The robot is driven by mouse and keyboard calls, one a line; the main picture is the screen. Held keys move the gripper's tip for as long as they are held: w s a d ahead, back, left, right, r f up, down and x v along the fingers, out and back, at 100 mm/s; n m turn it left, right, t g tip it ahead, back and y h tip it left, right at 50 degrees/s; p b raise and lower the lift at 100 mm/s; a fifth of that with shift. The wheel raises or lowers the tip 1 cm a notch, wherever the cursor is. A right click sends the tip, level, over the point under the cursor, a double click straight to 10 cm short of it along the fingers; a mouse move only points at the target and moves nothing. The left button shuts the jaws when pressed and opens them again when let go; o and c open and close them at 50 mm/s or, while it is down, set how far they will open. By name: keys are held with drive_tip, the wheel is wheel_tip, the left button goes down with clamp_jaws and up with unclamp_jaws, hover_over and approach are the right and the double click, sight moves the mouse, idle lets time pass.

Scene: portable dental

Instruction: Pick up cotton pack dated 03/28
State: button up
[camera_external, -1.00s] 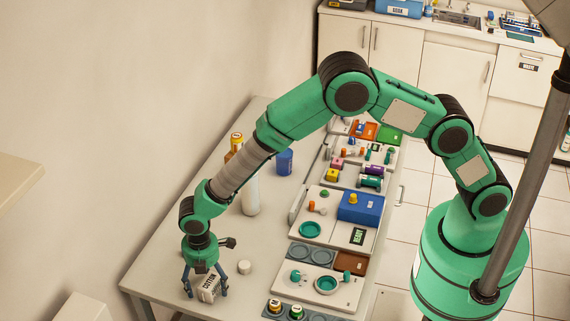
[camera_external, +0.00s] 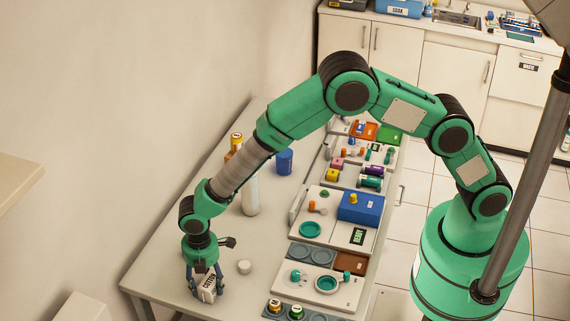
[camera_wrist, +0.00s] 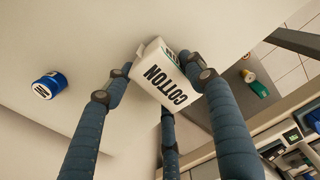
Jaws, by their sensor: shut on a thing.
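A white pack printed COTTON (camera_external: 207,288) is at the near end of the table, and it fills the middle of the wrist view (camera_wrist: 163,77). My gripper (camera_external: 206,284) points down over it, with its fingers around the pack's sides. In the wrist view the fingertips (camera_wrist: 162,73) press on both sides of the pack, which looks tilted. More print shows on another face, but I cannot read a date on it. Whether the pack touches the table cannot be told.
A small white round item (camera_external: 244,267) stands just right of my gripper. A white bottle (camera_external: 251,195) and a blue container (camera_external: 284,161) stand farther back. Trays with a teal dish (camera_external: 326,284) and a blue box (camera_external: 360,208) line the right side. The table's near edge is close.

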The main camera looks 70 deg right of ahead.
sight(206, 279)
drive_tip(key=shift+r, duration=0.7)
wheel_tip(206, 279, up, 2)
drive_tip(key=shift+r+p, duration=0.15)
drive_tip(key=shift+p, duration=0.25)
drive_tip(key=s+d, duration=0.2)
drive_tip(key=s, duration=0.3)
drive_tip(key=s+d+p, duration=0.1)
drive_tip(key=s+d, duration=0.1)
drive_tip(key=s, duration=0.2)
drive_tip(key=s+d+r, duration=0.1)
drive_tip(key=s+d, duration=0.1)
drive_tip(key=s, duration=0.3)
drive_tip(key=shift+s+d, duration=0.15)
drive_tip(key=shift+s, duration=0.2)
